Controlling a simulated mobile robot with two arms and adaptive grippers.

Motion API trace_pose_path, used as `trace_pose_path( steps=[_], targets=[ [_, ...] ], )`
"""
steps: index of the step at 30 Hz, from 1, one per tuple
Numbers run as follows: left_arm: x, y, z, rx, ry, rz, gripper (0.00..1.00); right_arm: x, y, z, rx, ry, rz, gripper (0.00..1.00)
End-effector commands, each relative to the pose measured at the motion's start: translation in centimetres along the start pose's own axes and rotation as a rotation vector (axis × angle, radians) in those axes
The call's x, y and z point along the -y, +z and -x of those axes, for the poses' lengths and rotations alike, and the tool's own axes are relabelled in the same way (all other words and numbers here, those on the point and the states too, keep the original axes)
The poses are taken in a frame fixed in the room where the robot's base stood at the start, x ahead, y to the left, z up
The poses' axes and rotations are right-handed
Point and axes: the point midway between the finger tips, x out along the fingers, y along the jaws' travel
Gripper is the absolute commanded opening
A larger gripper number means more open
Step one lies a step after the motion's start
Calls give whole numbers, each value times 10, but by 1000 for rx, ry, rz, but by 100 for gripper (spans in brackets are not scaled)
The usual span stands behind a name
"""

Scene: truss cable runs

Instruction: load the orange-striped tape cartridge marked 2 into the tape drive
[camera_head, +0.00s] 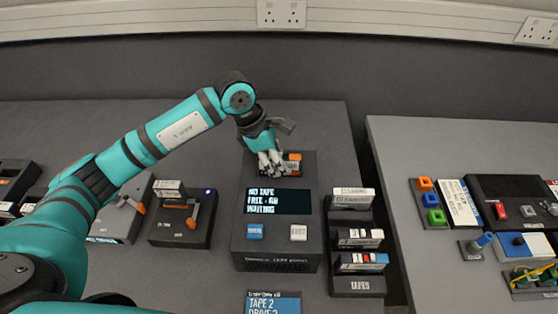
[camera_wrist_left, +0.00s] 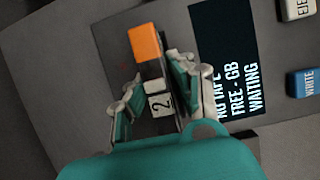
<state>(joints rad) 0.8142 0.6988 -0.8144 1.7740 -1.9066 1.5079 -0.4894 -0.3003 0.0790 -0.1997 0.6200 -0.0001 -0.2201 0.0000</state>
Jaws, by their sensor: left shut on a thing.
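The tape drive (camera_head: 275,263) is a dark box in the middle of the head view, with a screen (camera_head: 279,201) reading NO TAPE, FREE - GB, WAITING. My left gripper (camera_head: 272,170) is over the drive's upper deck, behind the screen. In the left wrist view its fingers (camera_wrist_left: 152,98) are shut on the cartridge marked 2 (camera_wrist_left: 160,105). An orange patch (camera_wrist_left: 145,42) shows just beyond the fingers in line with the label. The fingers hide much of the cartridge, and I cannot tell whether it is in a slot. My right gripper is out of view.
A rack (camera_head: 357,286) of other cartridges stands right of the drive. A blue button (camera_head: 255,232) and a white button (camera_head: 298,233) sit below the screen. A lever box (camera_head: 183,232) is on the left. A second table (camera_head: 400,150) is across a gap on the right.

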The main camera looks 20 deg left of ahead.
Motion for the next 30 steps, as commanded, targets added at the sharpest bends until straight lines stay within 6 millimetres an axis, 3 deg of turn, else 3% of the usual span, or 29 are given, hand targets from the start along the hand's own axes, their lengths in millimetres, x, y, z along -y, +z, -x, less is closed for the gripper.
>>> trace_pose_path(
  steps=[9,10,15,21,25,30],
  targets=[
    [0,-2,-4,1,1,0,0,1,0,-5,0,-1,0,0],
    [0,-2,-4,1,1,0,25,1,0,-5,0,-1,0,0],
    [0,-2,-5,0,0,0,48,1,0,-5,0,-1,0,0],
    [0,-2,-5,0,0,0,49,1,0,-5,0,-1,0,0],
    [0,-2,-5,-1,-1,0,64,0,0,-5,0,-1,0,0],
    [0,-2,-5,-1,-1,0,64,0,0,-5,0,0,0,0]
  ],
)
